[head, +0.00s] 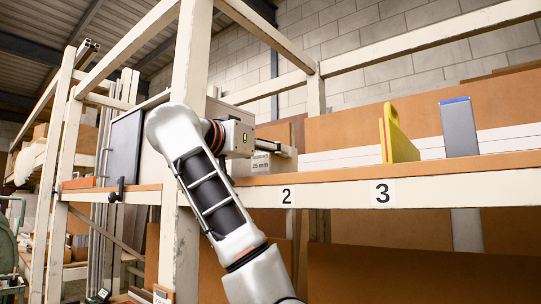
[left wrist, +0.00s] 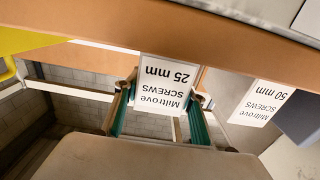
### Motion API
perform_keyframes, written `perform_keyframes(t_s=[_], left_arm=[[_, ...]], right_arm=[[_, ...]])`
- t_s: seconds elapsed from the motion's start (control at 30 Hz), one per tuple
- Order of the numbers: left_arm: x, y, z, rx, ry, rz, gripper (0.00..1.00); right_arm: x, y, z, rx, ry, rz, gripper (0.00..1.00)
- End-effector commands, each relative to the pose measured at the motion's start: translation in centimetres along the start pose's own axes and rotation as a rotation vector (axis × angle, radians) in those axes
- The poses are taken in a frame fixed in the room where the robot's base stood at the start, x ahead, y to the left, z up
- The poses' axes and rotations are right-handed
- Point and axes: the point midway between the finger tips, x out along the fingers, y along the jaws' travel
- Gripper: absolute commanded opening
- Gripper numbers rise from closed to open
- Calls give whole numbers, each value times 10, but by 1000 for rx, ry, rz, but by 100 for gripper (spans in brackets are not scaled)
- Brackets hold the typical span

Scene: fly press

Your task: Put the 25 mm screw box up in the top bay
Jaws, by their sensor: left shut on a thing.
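The 25 mm screw box (left wrist: 168,85) shows its white label upside down in the left wrist view, between the green-padded fingers of my left gripper (left wrist: 160,104). The gripper is shut on the box. In the head view my left gripper (head: 280,149) is at the shelf above the number 2 tag, and the box label (head: 262,163) shows just below its fingers. The rest of the box is largely hidden by the gripper. I cannot tell whether the box touches the shelf. My right gripper is not in view.
A 50 mm screw box (left wrist: 262,103) stands beside it in the left wrist view. The shelf (head: 350,183) carries a yellow item (head: 398,140) and a grey upright item (head: 459,128) to the right. A white post (head: 192,60) and an upper rail (head: 425,33) frame the space.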

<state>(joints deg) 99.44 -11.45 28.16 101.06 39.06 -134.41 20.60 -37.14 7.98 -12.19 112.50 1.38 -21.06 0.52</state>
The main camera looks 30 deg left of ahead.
Motion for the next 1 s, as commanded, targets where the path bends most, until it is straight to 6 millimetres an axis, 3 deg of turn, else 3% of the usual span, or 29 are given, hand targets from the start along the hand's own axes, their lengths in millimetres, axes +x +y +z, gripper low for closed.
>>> perform_keyframes(t_s=[0.4, 0.43, 0.5, 1.0], left_arm=[[-1, 0, 5, 1, 4, 1, 6], [0, 0, 6, 0, 1, 0, 42], [0, 0, 5, 0, 1, 0, 57], [2, 1, 3, 1, 0, 0, 57]], right_arm=[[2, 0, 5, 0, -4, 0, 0], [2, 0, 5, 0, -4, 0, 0], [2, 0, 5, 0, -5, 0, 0], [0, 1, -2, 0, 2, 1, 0]])
